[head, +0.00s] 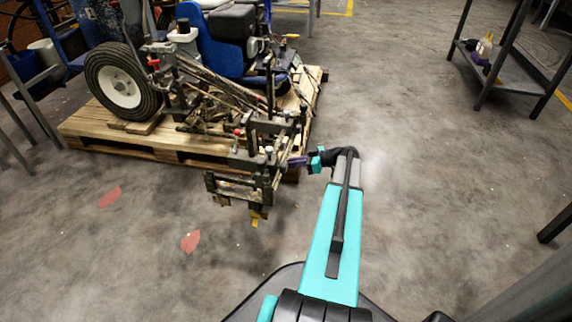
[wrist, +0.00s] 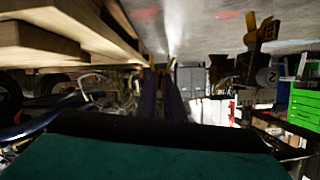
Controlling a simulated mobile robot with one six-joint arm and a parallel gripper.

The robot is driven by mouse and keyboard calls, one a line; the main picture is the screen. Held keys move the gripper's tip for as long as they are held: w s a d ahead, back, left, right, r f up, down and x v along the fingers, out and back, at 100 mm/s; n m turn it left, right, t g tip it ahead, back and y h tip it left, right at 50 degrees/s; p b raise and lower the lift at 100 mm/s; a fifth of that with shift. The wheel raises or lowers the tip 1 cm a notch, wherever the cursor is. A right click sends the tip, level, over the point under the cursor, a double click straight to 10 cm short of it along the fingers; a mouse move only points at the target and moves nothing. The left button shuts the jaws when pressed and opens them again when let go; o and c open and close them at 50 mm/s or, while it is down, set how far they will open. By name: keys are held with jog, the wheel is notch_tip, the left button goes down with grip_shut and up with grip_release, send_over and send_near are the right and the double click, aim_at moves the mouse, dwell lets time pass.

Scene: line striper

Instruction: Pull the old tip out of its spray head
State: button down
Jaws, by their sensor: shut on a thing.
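My gripper (head: 294,162) reaches left from the end of the teal arm to the spray bracket (head: 240,160) at the front of the striper. In the wrist view its two dark purple fingers (wrist: 161,72) are close together at the dark spray hardware. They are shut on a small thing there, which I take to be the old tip. The tip and its spray head are too small and dark to make out, so I cannot tell how far the tip sits in the head. A yellow part (head: 255,217) hangs below the bracket, apart from the fingers.
The striper, with a large wheel (head: 123,82), stands on a wooden pallet (head: 90,130). Its rods and clamps crowd the space left of my gripper. A dark metal shelf (head: 500,70) with bottles stands at the upper right.

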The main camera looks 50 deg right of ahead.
jog(key=shift+s+d, duration=0.2)
jog(key=shift+s, duration=0.15)
dwell(0.6)
jog(key=shift+s+d+b, duration=0.15)
jog(key=shift+s+d, duration=0.2)
jog(key=shift+s, duration=0.3)
jog(key=shift+s+d+b, duration=0.15)
jog(key=shift+s+d, duration=0.2)
jog(key=shift+s, duration=0.3)
jog(key=shift+s+d+b, duration=0.15)
jog(key=shift+s+d, duration=0.2)
jog(key=shift+s, duration=0.3)
